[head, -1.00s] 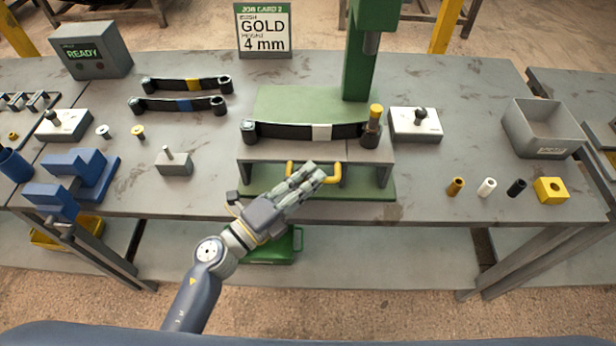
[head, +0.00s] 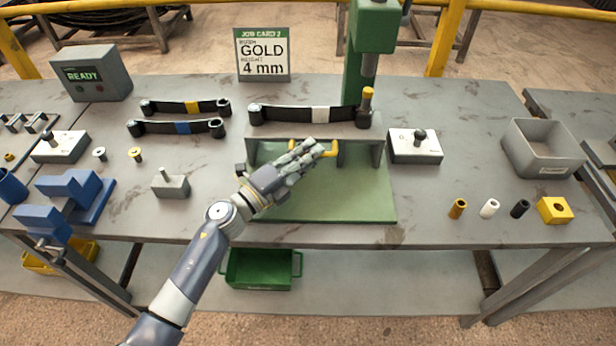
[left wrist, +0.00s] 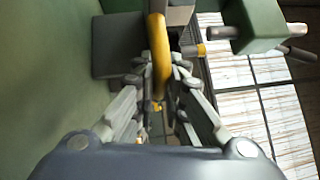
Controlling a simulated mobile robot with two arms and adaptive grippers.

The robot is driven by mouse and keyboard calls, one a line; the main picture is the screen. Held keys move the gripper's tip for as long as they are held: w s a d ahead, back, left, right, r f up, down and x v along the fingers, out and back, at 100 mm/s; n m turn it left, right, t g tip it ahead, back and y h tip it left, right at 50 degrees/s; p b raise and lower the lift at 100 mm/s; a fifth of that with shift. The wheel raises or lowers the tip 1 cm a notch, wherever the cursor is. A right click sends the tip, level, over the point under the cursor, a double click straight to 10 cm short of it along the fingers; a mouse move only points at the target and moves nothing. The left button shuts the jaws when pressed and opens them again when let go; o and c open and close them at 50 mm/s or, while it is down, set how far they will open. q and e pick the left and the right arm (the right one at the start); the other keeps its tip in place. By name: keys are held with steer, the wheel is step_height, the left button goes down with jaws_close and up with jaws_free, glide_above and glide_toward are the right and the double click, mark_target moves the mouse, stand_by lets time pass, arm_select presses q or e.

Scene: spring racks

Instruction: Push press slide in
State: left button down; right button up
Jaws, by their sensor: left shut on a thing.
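The press slide (head: 355,155) is a grey carriage on the green press base (head: 345,200). It sits at the back of the base, near the green press column (head: 375,30). A black leaf spring with a white band (head: 320,115) lies on the slide, with a gold-topped bush piece (head: 367,103) upright at its right end. My left gripper (head: 318,151) is shut on the yellow handle (head: 328,153) at the slide's front. In the left wrist view the yellow handle (left wrist: 158,50) runs between the fingers. My right gripper is not in view.
A grey switch box (head: 415,150) stands right of the press, and a grey bin (head: 543,145) farther right. Small bushes (head: 489,207) and a yellow block (head: 554,210) line the front right. Two springs (head: 180,127) and a blue vise (head: 75,195) lie left.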

arm_select(q)
steer(key=w+b, duration=0.1)
steer(key=w, duration=0.3)
steer(key=shift+a+r, duration=0.1)
steer(key=c, duration=1.8)
jaws_free()
steer(key=shift+o, duration=0.8)
steer(key=shift+w, duration=0.15)
steer(key=v, duration=1.2)
